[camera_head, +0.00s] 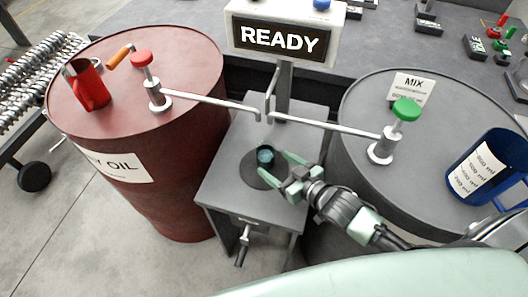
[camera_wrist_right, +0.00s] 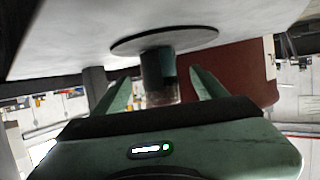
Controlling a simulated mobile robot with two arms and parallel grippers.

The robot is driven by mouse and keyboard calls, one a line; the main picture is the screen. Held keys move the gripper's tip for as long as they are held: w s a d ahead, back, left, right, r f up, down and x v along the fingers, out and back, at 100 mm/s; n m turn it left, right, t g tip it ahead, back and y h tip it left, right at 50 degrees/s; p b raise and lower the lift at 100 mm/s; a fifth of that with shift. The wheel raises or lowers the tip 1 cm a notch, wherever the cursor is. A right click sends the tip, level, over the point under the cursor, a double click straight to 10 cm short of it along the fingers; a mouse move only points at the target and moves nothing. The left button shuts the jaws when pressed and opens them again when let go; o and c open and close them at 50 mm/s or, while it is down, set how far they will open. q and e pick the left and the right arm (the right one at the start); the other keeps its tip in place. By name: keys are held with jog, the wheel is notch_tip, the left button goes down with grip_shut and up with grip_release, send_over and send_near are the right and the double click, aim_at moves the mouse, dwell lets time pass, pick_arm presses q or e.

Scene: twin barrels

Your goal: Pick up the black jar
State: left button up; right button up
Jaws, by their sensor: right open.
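The black jar (camera_head: 265,157) stands on a dark round pad (camera_head: 252,175) on the small grey stand between the two barrels. Its top looks teal in the head view. My right gripper (camera_head: 283,172) is open beside the jar, coming in from the right. In the right wrist view the jar (camera_wrist_right: 158,75) appears between the two green fingers of the gripper (camera_wrist_right: 158,92), dark with a see-through end. I cannot tell whether the fingers touch it. My left gripper is not in view.
A red barrel (camera_head: 190,70) with a red jug (camera_head: 88,88) stands left. A grey barrel (camera_head: 365,95) with a blue measuring cup (camera_head: 487,165) stands right. Metal spouts from the red valve (camera_head: 141,59) and green valve (camera_head: 406,109) reach over the stand (camera_head: 215,185). A READY sign (camera_head: 282,40) rises behind.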

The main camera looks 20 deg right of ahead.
aim_at(271, 161)
jog(key=x, duration=0.4)
jog(key=shift+x, duration=0.85)
jog(key=c, duration=1.5)
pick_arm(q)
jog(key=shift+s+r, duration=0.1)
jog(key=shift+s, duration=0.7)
pick_arm(e)
grip_shut()
